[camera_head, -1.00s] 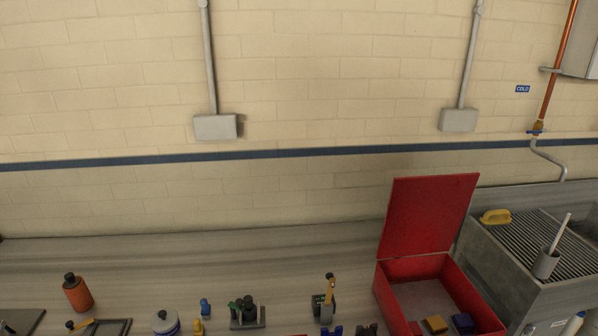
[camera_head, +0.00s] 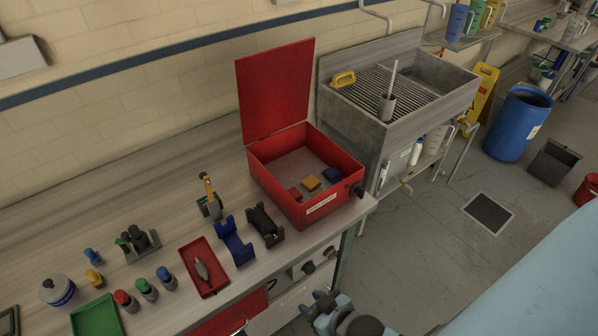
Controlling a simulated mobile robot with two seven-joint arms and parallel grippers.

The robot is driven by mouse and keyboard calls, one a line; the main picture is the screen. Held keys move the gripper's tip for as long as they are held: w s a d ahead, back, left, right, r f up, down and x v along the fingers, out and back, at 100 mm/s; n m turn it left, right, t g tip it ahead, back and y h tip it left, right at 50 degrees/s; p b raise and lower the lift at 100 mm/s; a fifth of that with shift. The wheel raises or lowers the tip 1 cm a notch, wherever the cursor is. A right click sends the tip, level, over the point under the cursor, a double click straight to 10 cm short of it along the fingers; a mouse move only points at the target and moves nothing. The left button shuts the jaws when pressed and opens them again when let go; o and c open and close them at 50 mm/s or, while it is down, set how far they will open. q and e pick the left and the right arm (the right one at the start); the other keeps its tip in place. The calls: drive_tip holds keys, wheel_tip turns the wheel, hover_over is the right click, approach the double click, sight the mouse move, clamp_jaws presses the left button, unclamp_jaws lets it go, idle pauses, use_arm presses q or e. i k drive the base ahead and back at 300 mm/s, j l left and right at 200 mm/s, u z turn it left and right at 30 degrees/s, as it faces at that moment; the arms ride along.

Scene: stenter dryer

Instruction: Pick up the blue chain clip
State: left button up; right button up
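A blue U-shaped piece (camera_head: 235,241) stands on the bench in front of the red box, beside a similar black one (camera_head: 265,225). A small blue block (camera_head: 332,174) lies inside the open red box (camera_head: 318,208) with a yellow-orange block (camera_head: 312,183) and a red block (camera_head: 294,194). I cannot tell for sure which blue piece is the chain clip. My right gripper (camera_head: 342,318) is at the bottom edge, in front of and below the bench edge, apart from these pieces. Its fingers are not clear. My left gripper is not in view.
A red tray (camera_head: 217,287) with a grey tool, several small bottles and a green tray (camera_head: 98,318) crowd the bench's left part. The box's raised lid (camera_head: 277,90) stands at the back. A sink (camera_head: 445,98) adjoins on the right.

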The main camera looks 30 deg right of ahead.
sight(331, 174)
drive_tip(key=k+l+z, duration=0.1)
drive_tip(key=z, duration=0.35)
drive_tip(key=k+l+z, duration=0.1)
drive_tip(key=l+z, duration=0.15)
drive_tip(key=z, duration=0.15)
